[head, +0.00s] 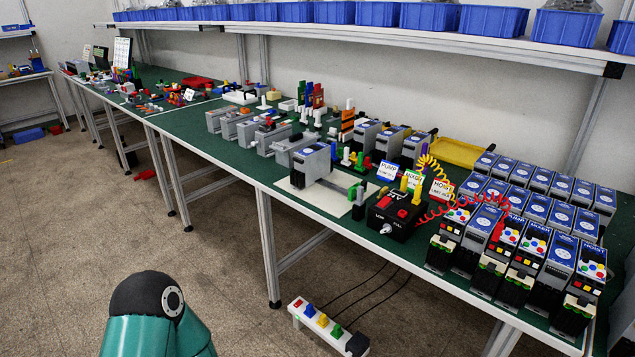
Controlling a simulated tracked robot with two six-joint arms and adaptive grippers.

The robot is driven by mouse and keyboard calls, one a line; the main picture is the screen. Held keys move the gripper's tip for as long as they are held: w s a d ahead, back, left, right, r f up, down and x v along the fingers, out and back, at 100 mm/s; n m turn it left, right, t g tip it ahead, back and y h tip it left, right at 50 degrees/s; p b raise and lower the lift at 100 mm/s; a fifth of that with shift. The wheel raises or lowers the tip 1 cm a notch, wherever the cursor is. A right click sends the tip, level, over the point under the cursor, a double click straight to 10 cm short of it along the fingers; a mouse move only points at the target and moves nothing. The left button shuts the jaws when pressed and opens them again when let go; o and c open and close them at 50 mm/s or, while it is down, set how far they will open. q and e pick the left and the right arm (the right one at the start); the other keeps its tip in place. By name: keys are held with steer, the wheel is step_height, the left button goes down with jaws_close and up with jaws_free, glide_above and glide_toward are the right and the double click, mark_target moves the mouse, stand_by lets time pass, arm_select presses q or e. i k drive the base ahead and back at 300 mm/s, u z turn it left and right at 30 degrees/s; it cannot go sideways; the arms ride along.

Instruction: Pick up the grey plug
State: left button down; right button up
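A white power strip (302,317) lies low in the picture, below the front edge of the workbench. A dark grey, nearly black plug (357,343) sits at its right end; its shade is hard to tell from black. Dark cables run from the strip back under the bench. Neither gripper is in view; only a teal and black link of my own arm shows at the bottom left, well apart from the strip.
The green-topped workbench (225,160) runs across the view on metal legs, crowded with grey device units (310,163), a black control box (396,214) and a yellow tray (460,152). Blue bins (430,17) line the shelf above. The floor (80,240) at left is mostly clear.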

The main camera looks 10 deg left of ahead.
mark_target(360, 192)
steer(key=u, duration=0.5)
steer(key=i, duration=1.3)
steer(key=u, duration=0.2)
